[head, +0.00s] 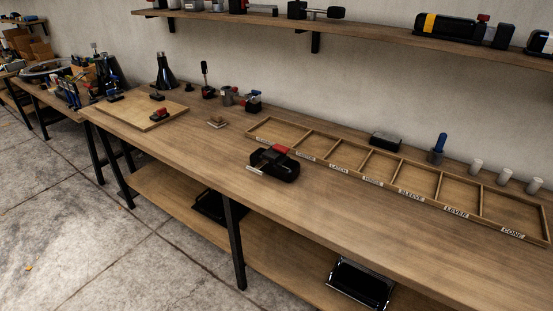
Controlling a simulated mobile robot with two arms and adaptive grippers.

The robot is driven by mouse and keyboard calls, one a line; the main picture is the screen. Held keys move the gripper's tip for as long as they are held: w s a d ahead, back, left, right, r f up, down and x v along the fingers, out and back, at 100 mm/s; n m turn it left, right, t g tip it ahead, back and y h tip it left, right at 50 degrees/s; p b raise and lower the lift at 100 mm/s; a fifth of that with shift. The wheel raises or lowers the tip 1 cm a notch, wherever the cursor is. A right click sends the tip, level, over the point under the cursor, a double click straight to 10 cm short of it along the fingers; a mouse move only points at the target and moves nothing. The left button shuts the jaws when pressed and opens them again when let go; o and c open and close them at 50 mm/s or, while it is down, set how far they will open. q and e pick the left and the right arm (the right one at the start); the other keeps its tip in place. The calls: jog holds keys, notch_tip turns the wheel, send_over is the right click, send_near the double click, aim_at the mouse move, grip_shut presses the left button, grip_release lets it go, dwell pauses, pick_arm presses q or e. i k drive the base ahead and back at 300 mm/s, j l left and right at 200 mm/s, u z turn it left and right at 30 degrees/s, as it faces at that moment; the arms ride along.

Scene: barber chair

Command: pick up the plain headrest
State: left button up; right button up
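I cannot tell for certain which thing is the plain headrest. A small plain black padded-looking block (386,141) lies on the workbench (330,215), behind the divided wooden tray (403,158). A larger black object with a red part and a pale bar (278,166) lies in front of the tray's left end. Two dark pieces are on the shelf below: one partly hidden by the bench edge (208,207), and a glossy black one (360,284). Neither of my grippers is in view.
The tray's compartments look empty; labels include SLEEVE, LEVER and CONE. Several pale cylinders (505,176) and a blue-handled tool in a cup (438,148) stand behind it. A board (142,108) with small parts lies left.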

aim_at(281, 166)
jog(key=i+l+z, duration=0.5)
jog(key=l+z, duration=0.2)
jog(key=l, duration=0.15)
jog(key=i+l+z, duration=0.35)
